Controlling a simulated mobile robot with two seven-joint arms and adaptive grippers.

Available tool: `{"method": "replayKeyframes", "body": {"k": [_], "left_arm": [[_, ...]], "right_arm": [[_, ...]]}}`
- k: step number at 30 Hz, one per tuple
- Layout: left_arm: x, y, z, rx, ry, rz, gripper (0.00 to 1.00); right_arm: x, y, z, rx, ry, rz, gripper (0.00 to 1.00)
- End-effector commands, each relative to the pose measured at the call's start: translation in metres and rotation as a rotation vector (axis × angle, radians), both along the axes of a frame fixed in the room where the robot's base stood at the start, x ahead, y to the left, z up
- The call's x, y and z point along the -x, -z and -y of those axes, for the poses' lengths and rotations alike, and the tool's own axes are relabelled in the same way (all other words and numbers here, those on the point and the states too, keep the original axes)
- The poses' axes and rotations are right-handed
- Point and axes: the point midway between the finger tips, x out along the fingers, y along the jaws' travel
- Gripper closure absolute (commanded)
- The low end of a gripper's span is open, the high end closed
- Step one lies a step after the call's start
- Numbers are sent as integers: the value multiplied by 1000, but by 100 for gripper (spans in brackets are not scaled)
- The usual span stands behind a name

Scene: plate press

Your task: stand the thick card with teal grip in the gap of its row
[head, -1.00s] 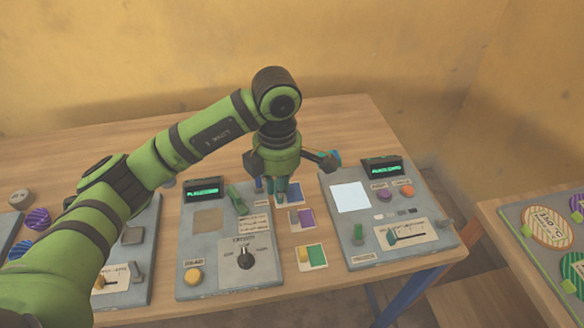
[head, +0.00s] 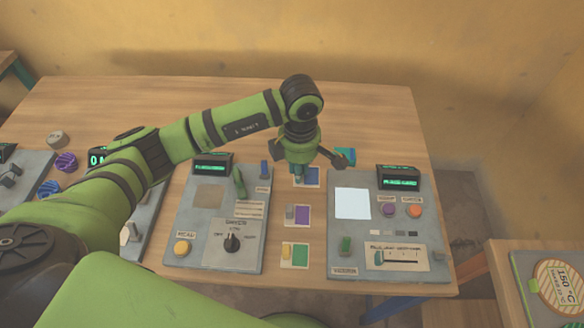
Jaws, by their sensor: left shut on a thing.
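My left gripper (head: 299,181) points down between the two middle panels, at the far end of a column of coloured tiles. It is shut on a small teal-looking thing that its fingers mostly hide, so I cannot tell the thing's shape or whether it touches the surface below. A blue tile (head: 313,178) shows just right of the fingertips. A teal piece (head: 345,155) lies behind the gripper, partly covered by it. I cannot make out a row of cards with a gap. My right gripper is not in view.
The left panel (head: 205,254) has a lever and dial. The right panel (head: 343,228) has a white square and slider. The back of the table is clear.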

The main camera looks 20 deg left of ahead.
Motion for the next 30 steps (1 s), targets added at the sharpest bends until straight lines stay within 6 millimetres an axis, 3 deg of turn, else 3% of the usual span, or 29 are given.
{"method": "replayKeyframes", "body": {"k": [6, 17, 29, 30], "left_arm": [[-15, 16, -23, -1, 0, -1, 100], [-16, 55, -25, -1, 1, -1, 100], [-17, 63, -25, 0, 2, 1, 100], [-17, 62, -25, 0, 1, 1, 71]], "right_arm": [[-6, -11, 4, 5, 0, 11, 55], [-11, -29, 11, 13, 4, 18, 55], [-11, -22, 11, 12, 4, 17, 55], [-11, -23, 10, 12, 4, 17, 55]]}}
